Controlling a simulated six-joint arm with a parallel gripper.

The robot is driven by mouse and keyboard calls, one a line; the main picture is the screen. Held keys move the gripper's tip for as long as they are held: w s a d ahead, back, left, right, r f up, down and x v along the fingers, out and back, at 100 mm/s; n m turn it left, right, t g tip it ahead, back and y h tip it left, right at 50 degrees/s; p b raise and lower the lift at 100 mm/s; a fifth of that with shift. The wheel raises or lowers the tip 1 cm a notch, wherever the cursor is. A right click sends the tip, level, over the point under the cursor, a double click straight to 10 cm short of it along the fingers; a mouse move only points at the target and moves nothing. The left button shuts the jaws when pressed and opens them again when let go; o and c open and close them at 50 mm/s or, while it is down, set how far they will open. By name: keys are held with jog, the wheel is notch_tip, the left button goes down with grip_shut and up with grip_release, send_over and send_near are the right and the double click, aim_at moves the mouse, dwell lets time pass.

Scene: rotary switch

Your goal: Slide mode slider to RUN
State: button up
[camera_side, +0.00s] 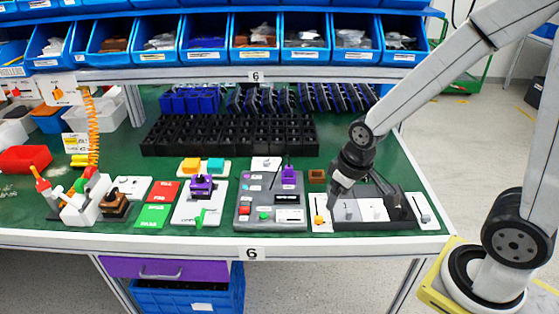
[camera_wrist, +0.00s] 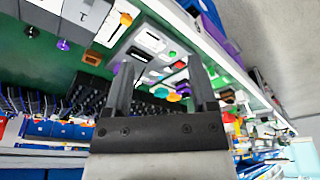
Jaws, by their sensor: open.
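My gripper (camera_side: 338,188) hangs over the left end of a row of small panels at the right of the table. In the wrist view its two dark fingers (camera_wrist: 160,75) stand apart with nothing between them. A grey control panel (camera_side: 245,222) with red and green buttons, a purple knob and dark and white slots is left of the gripper. A white panel (camera_side: 424,214) with a small dark control stands at the row's right end. No RUN label can be read, so I cannot tell which control is the mode slider.
A white panel with an orange knob (camera_side: 319,220) lies just below the gripper. A black bin rack (camera_side: 230,135) stands behind. A purple block (camera_side: 201,186) sits on a white plate to the left. The table's front edge (camera_side: 180,238) is close.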

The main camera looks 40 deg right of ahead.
jog(key=w+f+n+g, duration=0.1)
jog(key=w+f+n, duration=0.3)
jog(key=w, duration=0.6)
jog(key=n+g, duration=0.1)
jog(key=n, duration=0.3)
send_over(283, 215)
notch_tip(283, 215, down, 7)
jog(key=shift+f, duration=0.1)
jog(key=shift+f, duration=3.8)
grip_shut()
jog(key=shift+w, duration=0.1)
